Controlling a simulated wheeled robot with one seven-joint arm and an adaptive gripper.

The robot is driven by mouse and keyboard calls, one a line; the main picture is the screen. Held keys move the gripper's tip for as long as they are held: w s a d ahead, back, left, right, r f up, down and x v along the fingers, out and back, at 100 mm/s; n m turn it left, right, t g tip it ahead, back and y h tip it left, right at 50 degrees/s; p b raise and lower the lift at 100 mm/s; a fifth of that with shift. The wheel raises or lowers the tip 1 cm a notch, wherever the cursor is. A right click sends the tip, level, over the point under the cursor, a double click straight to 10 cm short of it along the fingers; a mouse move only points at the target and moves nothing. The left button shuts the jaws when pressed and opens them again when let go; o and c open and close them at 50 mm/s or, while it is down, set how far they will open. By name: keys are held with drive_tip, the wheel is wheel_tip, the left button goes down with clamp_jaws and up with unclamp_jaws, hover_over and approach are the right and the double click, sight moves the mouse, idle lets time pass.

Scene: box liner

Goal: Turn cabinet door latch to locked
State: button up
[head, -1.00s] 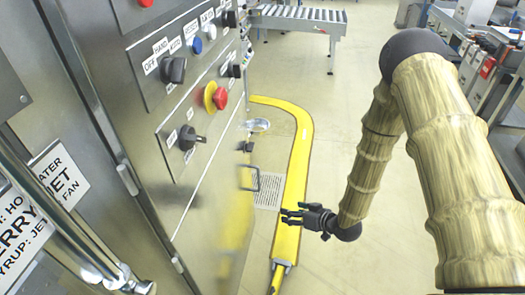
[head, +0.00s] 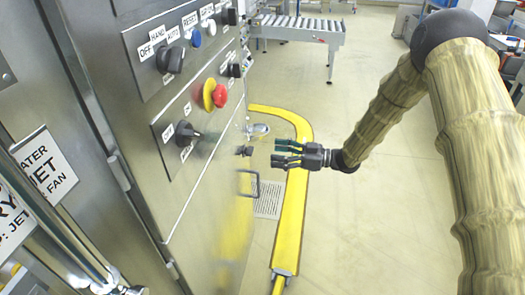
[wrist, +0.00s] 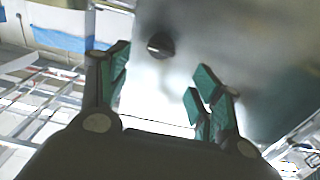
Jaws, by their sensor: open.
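The cabinet door (head: 215,215) is a shiny steel panel on the left. A small black knob-like latch (head: 243,150) sticks out near its edge, above a dark pull handle (head: 249,184). My gripper (head: 276,154) is open and empty, to the right of the latch and apart from it, with its fingers pointing left towards it. In the wrist view a dark round knob (wrist: 160,45), seemingly the latch, shows beyond the gap between my open fingers (wrist: 157,85). Its exact turn angle is too small to read.
Above are a selector switch (head: 170,60), a red and yellow stop button (head: 213,94) and a black rotary switch (head: 185,134). A yellow floor strip (head: 290,225) curves below my gripper. A roller conveyor (head: 300,35) stands at the back. The floor to the right is mostly clear.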

sight(247, 150)
drive_tip(key=a, duration=0.2)
drive_tip(key=w+a, duration=0.1)
drive_tip(key=a, duration=0.4)
drive_tip(key=shift+w+a, duration=0.25)
drive_tip(key=shift+a, duration=0.15)
drive_tip(key=c, duration=1)
drive_tip(key=shift+n, duration=0.3)
drive_tip(key=shift+s+f+n+b, duration=0.1)
drive_tip(key=shift+n+b, duration=6.6)
drive_tip(key=shift+n, duration=1.9)
